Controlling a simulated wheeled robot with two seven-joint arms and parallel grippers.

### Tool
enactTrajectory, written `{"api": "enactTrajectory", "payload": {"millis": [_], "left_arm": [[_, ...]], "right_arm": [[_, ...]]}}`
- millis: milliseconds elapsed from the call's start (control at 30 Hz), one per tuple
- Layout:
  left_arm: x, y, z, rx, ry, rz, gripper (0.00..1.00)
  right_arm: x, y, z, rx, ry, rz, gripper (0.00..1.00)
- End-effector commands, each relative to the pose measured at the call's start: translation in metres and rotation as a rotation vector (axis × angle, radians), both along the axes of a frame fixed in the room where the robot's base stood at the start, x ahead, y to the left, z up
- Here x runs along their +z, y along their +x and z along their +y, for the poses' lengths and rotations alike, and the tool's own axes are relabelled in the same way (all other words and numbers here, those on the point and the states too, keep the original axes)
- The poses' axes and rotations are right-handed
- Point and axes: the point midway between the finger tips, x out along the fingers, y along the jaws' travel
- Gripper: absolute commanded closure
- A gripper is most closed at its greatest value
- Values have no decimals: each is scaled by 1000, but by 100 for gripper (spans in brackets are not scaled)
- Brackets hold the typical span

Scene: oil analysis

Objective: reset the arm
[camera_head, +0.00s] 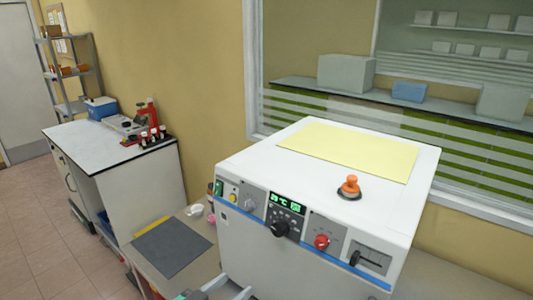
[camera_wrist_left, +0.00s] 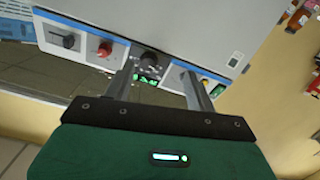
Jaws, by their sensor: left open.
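My left gripper (camera_wrist_left: 160,70) is open and empty in the left wrist view, its two fingers apart in front of the white machine's control panel. In the head view only part of my left gripper (camera_head: 222,288) shows at the bottom edge, in front of the machine's lower front. The white machine (camera_head: 232,170) carries a green-lit display (camera_head: 285,201), a black knob (camera_head: 280,228) and a red knob (camera_head: 321,241) on its front. The display also shows between the fingers in the wrist view. My right gripper is in neither view.
On the machine's top are a yellow panel (camera_head: 350,150) and an orange-topped knob (camera_head: 350,187). A dark grey mat (camera_head: 172,248) lies on the bench to the left. A white-topped counter (camera_head: 95,150) holds a blue box (camera_head: 100,108) and red equipment. Open floor lies at far left.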

Motion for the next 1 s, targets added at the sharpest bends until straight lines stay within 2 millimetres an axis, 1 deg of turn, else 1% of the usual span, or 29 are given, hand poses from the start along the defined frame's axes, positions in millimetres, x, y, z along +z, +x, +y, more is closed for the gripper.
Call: {"api": "enactTrajectory", "payload": {"millis": [33, 67, 100, 167, 200, 300, 400, 467, 500, 633, 667, 700, 867, 967, 1000], "left_arm": [[-26, -10, 7, 13, 56, 81, 44], [-42, -17, 13, 23, 95, 135, 44], [-65, -29, 22, 38, 152, 215, 44], [-97, -49, 37, 66, 235, 337, 44], [-115, -62, 48, 85, 285, 411, 44], [-150, -95, 73, 129, 388, 575, 44], [-174, -126, 95, 173, 470, 715, 44], [-185, -145, 108, 197, 514, 791, 44], [-192, -157, 116, 215, 540, 840, 44], [-207, -197, 141, 272, 625, 992, 44], [-214, -198, 143, 278, 632, 1006, 44], [-226, -191, 141, 272, 629, 1003, 44], [-270, -180, 139, 266, 632, 1013, 44], [-303, -175, 137, 260, 634, 1024, 44], [-317, -174, 137, 258, 635, 1027, 44]], "right_arm": [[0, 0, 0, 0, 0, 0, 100], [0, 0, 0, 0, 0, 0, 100], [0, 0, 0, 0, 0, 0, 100], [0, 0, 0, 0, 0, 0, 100], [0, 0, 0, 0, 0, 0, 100], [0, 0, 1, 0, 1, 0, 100], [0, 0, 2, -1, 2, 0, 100], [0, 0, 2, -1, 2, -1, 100], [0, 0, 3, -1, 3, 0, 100], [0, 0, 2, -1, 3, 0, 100], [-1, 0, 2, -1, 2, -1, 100], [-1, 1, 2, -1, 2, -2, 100], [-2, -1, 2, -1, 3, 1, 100], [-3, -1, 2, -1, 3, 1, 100], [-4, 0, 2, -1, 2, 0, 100]]}}
